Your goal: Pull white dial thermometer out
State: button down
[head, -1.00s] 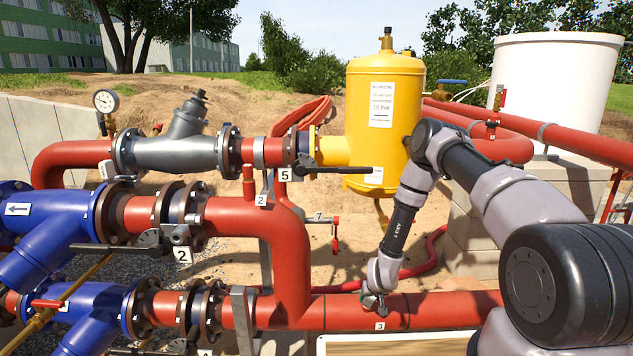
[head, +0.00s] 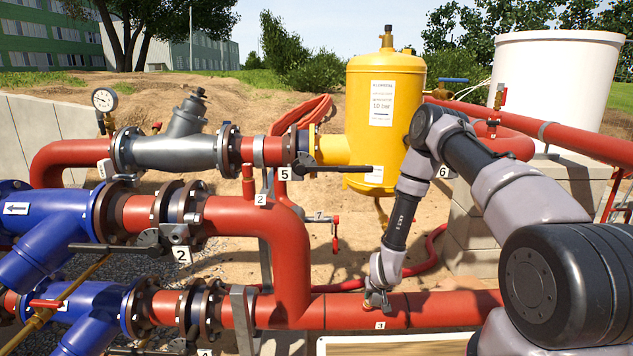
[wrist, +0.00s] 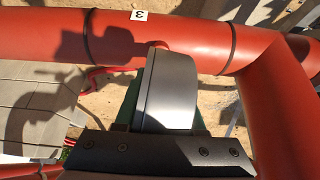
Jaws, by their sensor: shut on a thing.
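A round grey housing (wrist: 167,92), which looks like the thermometer seen from its side, sits against the red pipe (wrist: 100,40) in the wrist view. A short red stub shows where it meets the pipe. Its dial face is not visible there. My gripper (head: 376,300) is shut on this housing just above the lower red pipe (head: 440,308), near the label "3". In the head view the thermometer is mostly hidden by my gripper. Whether its stem is still seated in the pipe is not clear.
A white dial gauge (head: 105,100) stands on the far left pipe. A yellow tank (head: 384,110) rises behind my arm. A black-handled valve (head: 335,169) juts out left of my forearm. A pale framed board (head: 400,343) lies below the lower pipe.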

aim_at(371, 299)
jog(key=shift+v, duration=2.15)
jog(key=shift+w+r, duration=0.1)
jog(key=shift+w, duration=0.1)
jog(key=c, duration=1.3)
grip_release()
jog(key=shift+c, duration=0.2)
jog(key=shift+s, duration=0.1)
grip_shut()
jog(key=shift+s+d, duration=0.1)
jog(key=shift+s, duration=0.1)
